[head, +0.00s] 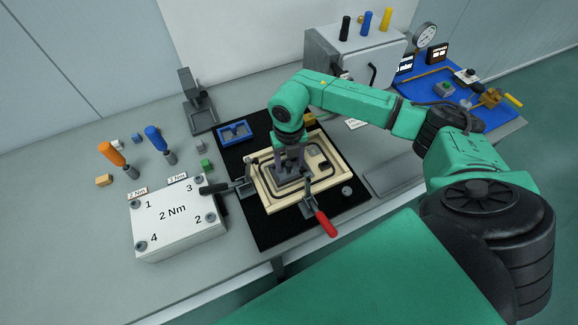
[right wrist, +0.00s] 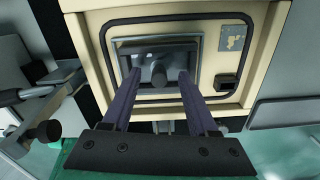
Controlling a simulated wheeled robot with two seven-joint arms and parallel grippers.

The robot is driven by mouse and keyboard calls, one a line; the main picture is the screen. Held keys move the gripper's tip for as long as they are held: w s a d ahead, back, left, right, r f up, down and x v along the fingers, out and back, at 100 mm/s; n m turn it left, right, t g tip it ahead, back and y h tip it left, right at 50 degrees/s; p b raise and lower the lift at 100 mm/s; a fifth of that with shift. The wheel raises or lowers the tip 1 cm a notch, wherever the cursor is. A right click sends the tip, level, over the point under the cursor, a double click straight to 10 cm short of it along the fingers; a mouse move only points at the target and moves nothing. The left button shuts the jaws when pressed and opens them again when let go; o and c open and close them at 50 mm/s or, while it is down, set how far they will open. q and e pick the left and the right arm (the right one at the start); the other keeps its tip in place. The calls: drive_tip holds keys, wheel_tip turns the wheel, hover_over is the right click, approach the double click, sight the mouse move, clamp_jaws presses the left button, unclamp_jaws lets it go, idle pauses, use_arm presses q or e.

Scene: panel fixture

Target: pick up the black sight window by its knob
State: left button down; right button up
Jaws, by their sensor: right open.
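The black sight window (right wrist: 128,60) lies in the opening of the cream panel (right wrist: 262,32), and its dark round knob (right wrist: 158,75) faces the camera in the right wrist view. My right gripper (right wrist: 159,82) is open, with one finger on each side of the knob and a gap on both sides. I cannot tell how deep the fingertips reach along the knob. In the head view my right gripper (head: 288,168) points down over the middle of the panel (head: 333,180) and hides most of the window. My left gripper is not in view.
A red-handled toggle clamp (head: 324,222) and a black-handled clamp (head: 222,187) stand close to the panel. A blue frame (head: 235,131) lies behind it on the black mat (head: 280,238). A white numbered block (head: 178,228) and two screwdrivers are at left; a grey cabinet (head: 350,60) is behind.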

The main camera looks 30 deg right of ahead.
clamp_jaws()
drive_tip(key=shift+r, duration=0.1)
